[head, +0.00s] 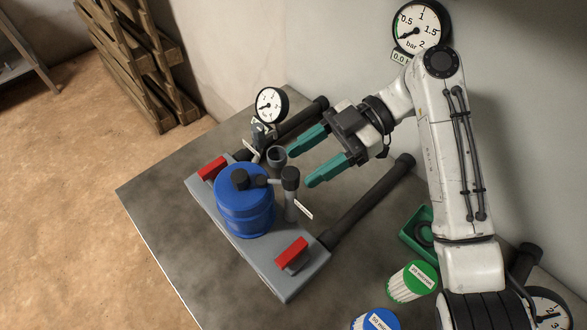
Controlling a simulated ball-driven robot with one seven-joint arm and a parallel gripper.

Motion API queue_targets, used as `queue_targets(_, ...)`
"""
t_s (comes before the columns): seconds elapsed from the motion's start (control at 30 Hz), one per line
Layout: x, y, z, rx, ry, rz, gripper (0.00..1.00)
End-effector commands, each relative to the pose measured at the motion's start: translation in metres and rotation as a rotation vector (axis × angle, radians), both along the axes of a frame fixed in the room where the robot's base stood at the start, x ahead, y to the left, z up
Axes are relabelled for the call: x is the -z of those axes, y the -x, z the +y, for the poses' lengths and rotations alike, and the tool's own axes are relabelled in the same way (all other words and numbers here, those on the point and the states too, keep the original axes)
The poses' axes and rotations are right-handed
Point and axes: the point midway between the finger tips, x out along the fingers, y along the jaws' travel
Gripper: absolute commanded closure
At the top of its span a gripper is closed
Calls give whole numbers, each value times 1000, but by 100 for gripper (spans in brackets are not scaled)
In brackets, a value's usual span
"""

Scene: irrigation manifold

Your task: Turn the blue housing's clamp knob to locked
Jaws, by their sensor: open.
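The blue housing (245,208) stands upright on a grey manifold block in the head view. A dark knob (290,178) tops a grey post just right of the housing, with a short arm reaching toward the housing's top. This looks like the clamp knob; I cannot read its locked or unlocked marking. A white tag (304,209) with tiny text is beside the post. My gripper (300,168) is open and empty, its two teal fingers pointing left toward the knob, apparently above and right of it.
Red handles (212,168) (291,253) sit at both ends of the block. A small gauge (268,105) stands behind it. Dark pipes (370,200) run toward the wall. A green tray (416,234) and green-lidded (413,281) and blue-lidded (376,320) cartridges lie at front right.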

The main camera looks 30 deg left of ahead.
Motion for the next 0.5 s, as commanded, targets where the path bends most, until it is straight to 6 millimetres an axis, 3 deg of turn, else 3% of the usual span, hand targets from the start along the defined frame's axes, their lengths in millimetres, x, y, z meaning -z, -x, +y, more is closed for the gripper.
queue_targets(0.2, -15, -31, -24, 4, 2, -2, 42)
queue_targets(0.5, -25, -48, -36, 1, 0, 0, 42)
